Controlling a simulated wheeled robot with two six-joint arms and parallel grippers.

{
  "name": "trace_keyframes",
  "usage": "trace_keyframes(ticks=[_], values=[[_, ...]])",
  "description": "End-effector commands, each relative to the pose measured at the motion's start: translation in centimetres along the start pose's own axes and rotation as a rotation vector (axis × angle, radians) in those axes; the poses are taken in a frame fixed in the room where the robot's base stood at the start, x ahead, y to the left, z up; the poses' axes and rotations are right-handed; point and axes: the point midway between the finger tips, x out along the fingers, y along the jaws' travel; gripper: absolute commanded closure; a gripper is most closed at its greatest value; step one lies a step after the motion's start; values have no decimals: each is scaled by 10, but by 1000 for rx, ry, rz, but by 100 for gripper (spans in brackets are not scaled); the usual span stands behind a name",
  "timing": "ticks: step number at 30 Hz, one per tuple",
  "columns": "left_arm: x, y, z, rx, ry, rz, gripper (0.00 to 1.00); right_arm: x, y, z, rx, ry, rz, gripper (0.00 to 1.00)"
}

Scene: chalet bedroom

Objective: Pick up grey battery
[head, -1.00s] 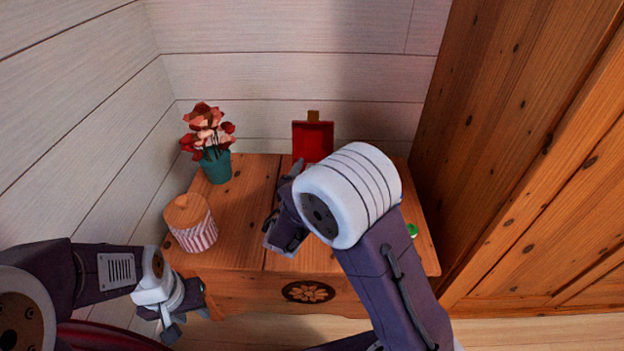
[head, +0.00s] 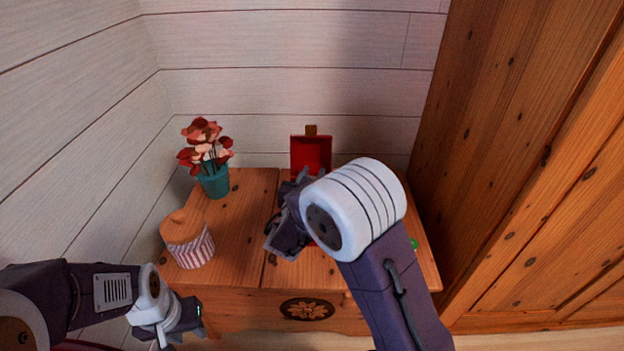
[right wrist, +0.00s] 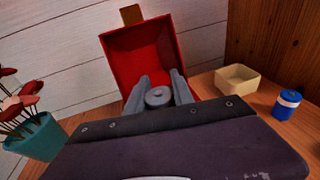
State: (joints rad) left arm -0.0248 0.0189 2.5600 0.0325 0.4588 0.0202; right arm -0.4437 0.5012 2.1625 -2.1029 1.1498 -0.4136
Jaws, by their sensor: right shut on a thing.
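The grey battery (right wrist: 158,97) shows its round end in the right wrist view, between the two fingers of my right gripper (right wrist: 158,84). The fingers are shut on it, in front of the open red box. In the head view my right gripper (head: 287,225) is over the middle of the wooden chest, and my own arm hides the battery there. My left gripper (head: 188,322) is low at the left, in front of the chest; its finger gap is not clear.
The red box (head: 311,153) stands open at the back of the chest (head: 240,215). A cream dish (right wrist: 237,80) and a blue-and-white battery (right wrist: 288,104) are to its right. A flower pot (head: 214,181) and striped jar (head: 189,240) stand left. A wardrobe (head: 520,150) borders the right.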

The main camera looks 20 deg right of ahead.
Motion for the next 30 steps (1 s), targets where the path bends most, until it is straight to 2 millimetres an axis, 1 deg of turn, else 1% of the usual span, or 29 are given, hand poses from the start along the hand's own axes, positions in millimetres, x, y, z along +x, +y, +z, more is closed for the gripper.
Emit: trace_keyframes(ticks=[1,6,8,15,18,21,24,30], values=[[-10,0,-1,0,0,0,64,-2,0,12,2,-2,0,100],[-33,1,-3,0,0,0,64,-7,0,44,3,-2,0,100],[-34,1,-4,0,0,0,64,-7,-14,47,2,-1,-4,100],[-56,1,-6,0,0,0,64,-15,-73,81,2,-2,-6,100],[-62,1,-6,0,0,0,64,-17,-93,92,2,-2,-5,100],[-66,1,-7,0,0,0,64,-18,-107,99,3,-2,-4,100],[-67,1,-7,0,0,0,64,-19,-114,102,2,-1,-2,100],[-67,1,-7,0,0,0,64,-20,-117,104,3,-1,-5,100]])
